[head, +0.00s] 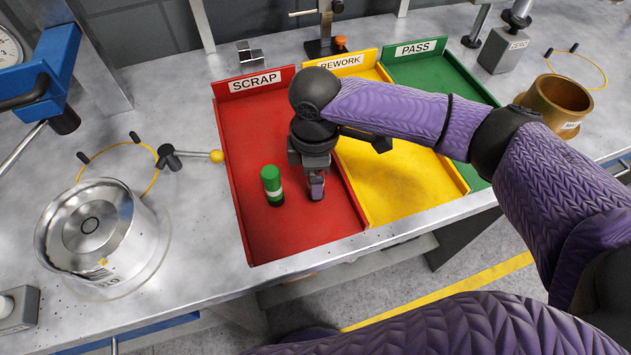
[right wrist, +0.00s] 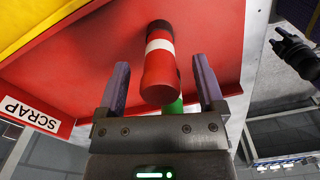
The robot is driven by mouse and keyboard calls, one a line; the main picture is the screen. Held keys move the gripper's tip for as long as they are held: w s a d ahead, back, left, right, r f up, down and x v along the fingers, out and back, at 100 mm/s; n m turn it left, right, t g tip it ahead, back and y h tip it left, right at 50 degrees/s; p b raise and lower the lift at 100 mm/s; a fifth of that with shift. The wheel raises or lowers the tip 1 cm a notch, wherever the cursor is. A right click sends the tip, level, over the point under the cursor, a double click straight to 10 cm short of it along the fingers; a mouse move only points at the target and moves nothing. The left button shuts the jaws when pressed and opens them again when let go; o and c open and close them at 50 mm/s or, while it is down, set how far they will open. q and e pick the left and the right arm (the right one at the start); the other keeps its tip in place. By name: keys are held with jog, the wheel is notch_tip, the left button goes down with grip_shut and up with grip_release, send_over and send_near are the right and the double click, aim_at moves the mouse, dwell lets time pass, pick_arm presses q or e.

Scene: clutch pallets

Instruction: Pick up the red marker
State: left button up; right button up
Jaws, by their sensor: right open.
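The red marker (right wrist: 159,68), with a white band, stands in the red SCRAP tray (head: 250,130). In the right wrist view it is between the two fingers of my right gripper (right wrist: 163,88), with a gap on each side. My right gripper (head: 316,188) is open and points down into the tray in the head view. There the gripper hides the red marker. A green marker (head: 272,185) with a white band stands just left of the gripper; part of it shows behind the red one in the right wrist view (right wrist: 173,108). A dark gripper-like part, apparently my left gripper (right wrist: 292,50), shows at the right wrist view's right edge.
The yellow REWORK tray (head: 425,168) and green PASS tray (head: 440,80) adjoin on the right. A metal housing (head: 90,225) stands at the left, and a brass cup (head: 556,103) at the right. A yellow-knobbed lever (head: 195,156) lies close to the red tray's left wall.

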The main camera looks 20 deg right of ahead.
jog(key=shift+f, duration=0.1)
grip_shut()
dwell(0.3)
